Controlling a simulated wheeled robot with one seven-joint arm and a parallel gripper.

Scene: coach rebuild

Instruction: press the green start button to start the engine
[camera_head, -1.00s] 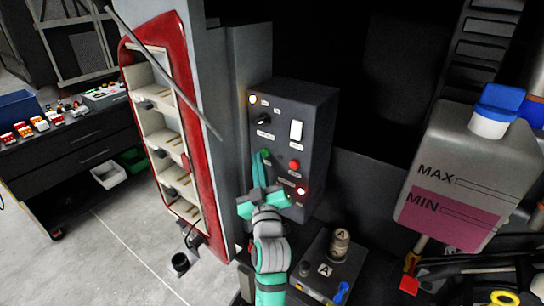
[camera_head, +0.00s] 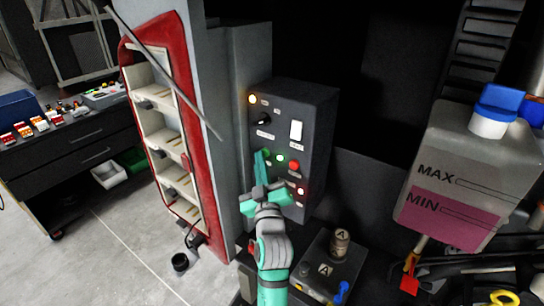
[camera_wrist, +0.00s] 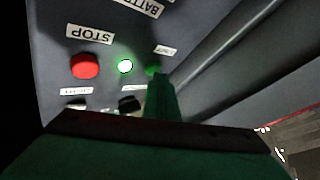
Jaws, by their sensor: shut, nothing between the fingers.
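The grey control box (camera_head: 312,120) stands upright on the dark bay wall. Its green start button (camera_wrist: 153,70) shows only in part in the wrist view, behind the tip of my finger. My gripper (camera_head: 260,156) is shut and empty, its fingertips at the start button; they look to be touching it or very close. A small green lamp (camera_head: 281,158) between the start button and the red stop button (camera_head: 294,165) is lit. In the wrist view the lit lamp (camera_wrist: 125,66) and the stop button (camera_wrist: 85,66) lie left of my finger.
A battery (camera_head: 325,268) sits below. A fluid tank (camera_head: 455,180) is at right, and a red-framed locker (camera_head: 195,180) at left.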

